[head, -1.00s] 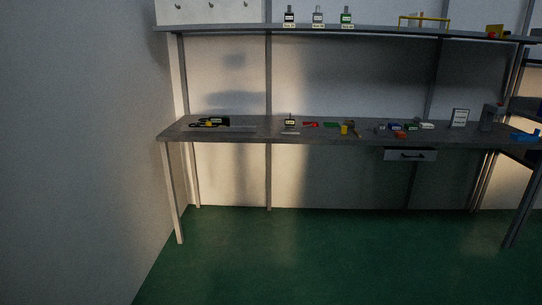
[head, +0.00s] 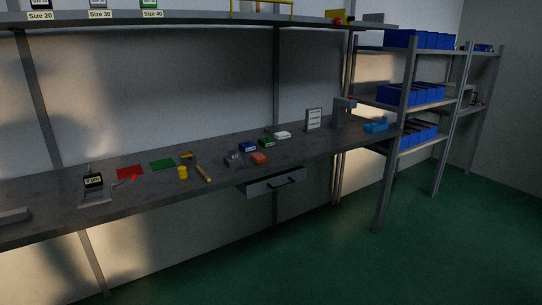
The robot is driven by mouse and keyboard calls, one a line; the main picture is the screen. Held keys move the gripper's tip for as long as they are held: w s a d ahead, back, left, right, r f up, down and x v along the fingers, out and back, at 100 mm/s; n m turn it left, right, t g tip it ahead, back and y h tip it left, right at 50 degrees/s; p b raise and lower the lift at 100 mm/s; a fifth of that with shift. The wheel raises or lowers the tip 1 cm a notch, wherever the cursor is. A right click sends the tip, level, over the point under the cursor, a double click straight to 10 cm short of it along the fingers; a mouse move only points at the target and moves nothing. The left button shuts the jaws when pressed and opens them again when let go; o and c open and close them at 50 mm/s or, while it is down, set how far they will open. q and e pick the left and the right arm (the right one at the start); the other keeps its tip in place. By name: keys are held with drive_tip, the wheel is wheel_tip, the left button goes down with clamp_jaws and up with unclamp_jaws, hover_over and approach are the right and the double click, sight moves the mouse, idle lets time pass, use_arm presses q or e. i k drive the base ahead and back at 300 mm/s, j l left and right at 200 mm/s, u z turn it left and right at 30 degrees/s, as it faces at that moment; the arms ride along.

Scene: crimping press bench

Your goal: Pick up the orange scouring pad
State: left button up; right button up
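A small orange block (head: 260,158), which looks like the scouring pad, lies on the grey workbench (head: 222,192) near its front edge, above the drawer. It lies flat, with a dark grey object (head: 234,160) just to its left. A blue box (head: 247,147) and a green box (head: 266,142) stand behind it. Nothing visible covers the pad. Neither of my grippers is in view.
A hammer (head: 203,173), a yellow cylinder (head: 183,173) and red and green mats lie left of the pad. A drawer (head: 275,183) juts from the bench front. A shelf overhangs the bench. Shelving with blue bins (head: 410,95) stands right. The green floor in front is clear.

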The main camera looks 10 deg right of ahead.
sight(259, 158)
drive_tip(key=i+l+z, duration=0.1)
drive_tip(key=i, duration=0.5)
drive_tip(key=i+l, duration=0.1)
drive_tip(key=i, duration=0.45)
drive_tip(key=z, duration=0.05)
